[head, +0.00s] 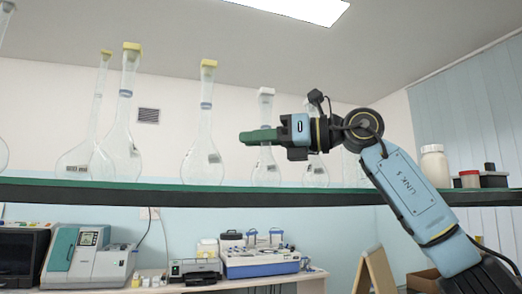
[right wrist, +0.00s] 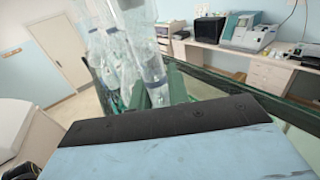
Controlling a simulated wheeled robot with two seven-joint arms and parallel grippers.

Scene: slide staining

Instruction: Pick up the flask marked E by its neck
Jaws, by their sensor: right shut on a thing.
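Several clear long-necked flasks stand on a green-edged shelf. My right gripper (head: 258,137) reaches in from the right at shelf height and is shut on the neck of a flask with a white stopper (head: 266,172). That flask is upright, with its base at shelf level; whether it touches the shelf I cannot tell. In the right wrist view, a clear flask (right wrist: 152,78) shows between the green fingers (right wrist: 158,90). The letters on the labels are too small to read, so I cannot tell which flask is marked E. My left gripper is not in view.
Yellow-stoppered flasks (head: 203,150) stand left of the held one, with a gap between. More glassware stands behind my right arm. A white jar (head: 434,165) stands on the shelf (head: 120,194) at right. Lab machines (head: 258,262) stand on a bench below.

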